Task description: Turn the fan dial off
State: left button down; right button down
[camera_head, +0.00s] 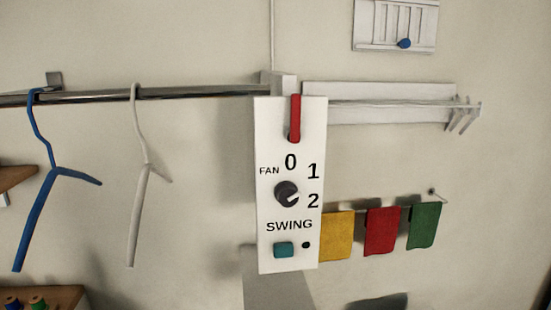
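A white fan panel (267,148) hangs upright in the middle of the view. Its round dark fan dial (285,194) sits beside the printed marks 0, 1 and 2. The dial's white pointer mark faces right, nearest the 2, not up at the 0. Neither of my grippers is in view, and nothing touches the dial.
A red lever (295,118) is above the dial; a teal swing button (283,249) is below. A metal rail (200,92) with blue (42,180) and white hangers (140,180) runs left. Coloured cloths (382,231) hang close right. Space before the panel looks clear.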

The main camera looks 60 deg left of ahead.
aim_at(287, 194)
jog(key=u, duration=1.8)
jog(key=k+z, duration=0.1)
